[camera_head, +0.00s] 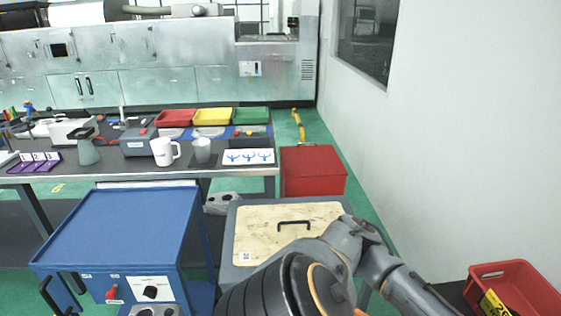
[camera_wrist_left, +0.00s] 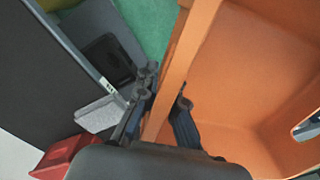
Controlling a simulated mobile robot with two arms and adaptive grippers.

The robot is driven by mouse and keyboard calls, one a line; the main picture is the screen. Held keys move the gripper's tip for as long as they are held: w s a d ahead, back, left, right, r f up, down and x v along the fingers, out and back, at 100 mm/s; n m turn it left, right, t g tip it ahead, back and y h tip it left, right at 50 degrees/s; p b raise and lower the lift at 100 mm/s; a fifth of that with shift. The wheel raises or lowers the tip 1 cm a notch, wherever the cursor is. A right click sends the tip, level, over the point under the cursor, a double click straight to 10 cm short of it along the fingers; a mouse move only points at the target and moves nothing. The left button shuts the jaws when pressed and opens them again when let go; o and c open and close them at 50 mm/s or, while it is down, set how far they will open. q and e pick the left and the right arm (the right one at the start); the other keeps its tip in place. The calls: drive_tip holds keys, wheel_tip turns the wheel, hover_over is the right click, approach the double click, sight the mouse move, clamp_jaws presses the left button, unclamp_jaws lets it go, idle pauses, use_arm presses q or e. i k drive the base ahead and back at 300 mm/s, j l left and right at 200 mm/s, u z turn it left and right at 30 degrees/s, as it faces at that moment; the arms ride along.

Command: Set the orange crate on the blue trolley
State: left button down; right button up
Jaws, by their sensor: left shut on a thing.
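The blue trolley (camera_head: 125,225) stands at the lower left in the head view, its flat top bare. The orange crate (camera_wrist_left: 245,65) fills the right of the left wrist view. My left gripper (camera_wrist_left: 167,88) is shut on the crate's wall, one finger on each side of it. The crate's inside looks empty where it shows. In the head view the crate is mostly out of sight, with only a small orange patch beside my arm at the bottom. My right gripper is not clearly in view.
A grey cabinet with a wooden top (camera_head: 290,228) stands right of the trolley. A red box (camera_head: 313,171) is behind it, and a red bin (camera_head: 512,288) is at lower right. A workbench (camera_head: 120,172) with mugs and coloured trays stands behind the trolley.

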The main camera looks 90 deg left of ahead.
sight(125, 222)
drive_tip(key=k+u, duration=0.15)
drive_tip(key=u, duration=0.3)
drive_tip(key=k+u, duration=0.15)
drive_tip(key=u, duration=0.25)
drive_tip(key=k+j+u, duration=0.15)
drive_tip(key=u, duration=0.3)
drive_tip(key=k+j+u, duration=0.1)
drive_tip(key=u, duration=0.3)
drive_tip(key=k+j+u, duration=0.1)
drive_tip(key=j+u, duration=0.15)
drive_tip(key=u, duration=0.2)
drive_tip(key=k+j+u, duration=0.1)
drive_tip(key=j, duration=0.35)
drive_tip(key=k+j+u, duration=0.1)
drive_tip(key=j, duration=0.3)
drive_tip(key=j+u, duration=0.1)
drive_tip(key=j, duration=0.35)
drive_tip(key=k, duration=0.05)
